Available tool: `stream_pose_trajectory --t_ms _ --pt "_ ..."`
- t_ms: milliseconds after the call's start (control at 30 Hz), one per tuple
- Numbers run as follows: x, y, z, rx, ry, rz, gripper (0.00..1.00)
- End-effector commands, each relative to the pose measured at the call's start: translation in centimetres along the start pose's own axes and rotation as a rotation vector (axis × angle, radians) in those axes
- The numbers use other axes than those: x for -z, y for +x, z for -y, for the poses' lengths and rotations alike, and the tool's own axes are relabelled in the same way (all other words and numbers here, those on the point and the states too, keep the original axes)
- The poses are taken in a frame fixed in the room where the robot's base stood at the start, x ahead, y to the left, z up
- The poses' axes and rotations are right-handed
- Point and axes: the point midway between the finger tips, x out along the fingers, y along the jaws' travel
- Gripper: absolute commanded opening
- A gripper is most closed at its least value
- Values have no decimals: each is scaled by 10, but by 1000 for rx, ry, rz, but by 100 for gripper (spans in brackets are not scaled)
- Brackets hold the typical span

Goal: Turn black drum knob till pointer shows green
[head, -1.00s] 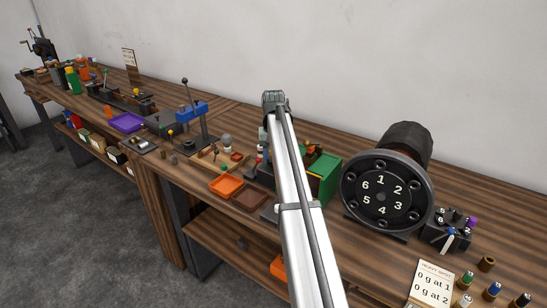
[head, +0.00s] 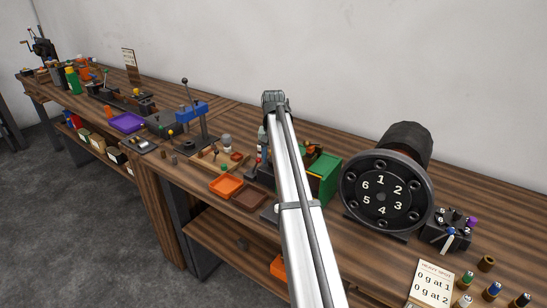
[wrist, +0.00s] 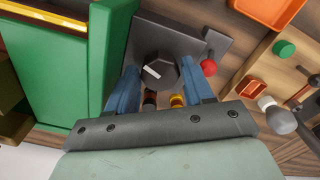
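The black drum knob (wrist: 158,73) is a dark faceted knob with a white bar on its face, seen in the wrist view on a dark grey block (wrist: 160,38). My gripper (wrist: 159,72) has its two blue fingers on either side of the knob, tips very close to its sides. I cannot tell whether they touch it. Yellow and orange-red bits show between the fingers, below the knob. I cannot make out a pointer scale or a green mark. In the head view my arm hides the knob and the fingers.
A green box (head: 325,177) stands beside the work spot; it fills the left of the wrist view (wrist: 65,70). A red ball knob (wrist: 208,68) sits close to the right finger. Orange (head: 225,186) and brown trays lie nearby. A large numbered dial (head: 384,193) stands to the right.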

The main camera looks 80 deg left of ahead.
Motion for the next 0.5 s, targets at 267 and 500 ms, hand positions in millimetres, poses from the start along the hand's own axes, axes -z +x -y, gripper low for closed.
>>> stream_pose_trajectory --t_ms 267,500 --pt "0 0 0 -1 0 0 69" --pt "0 0 -1 -2 -2 1 69"
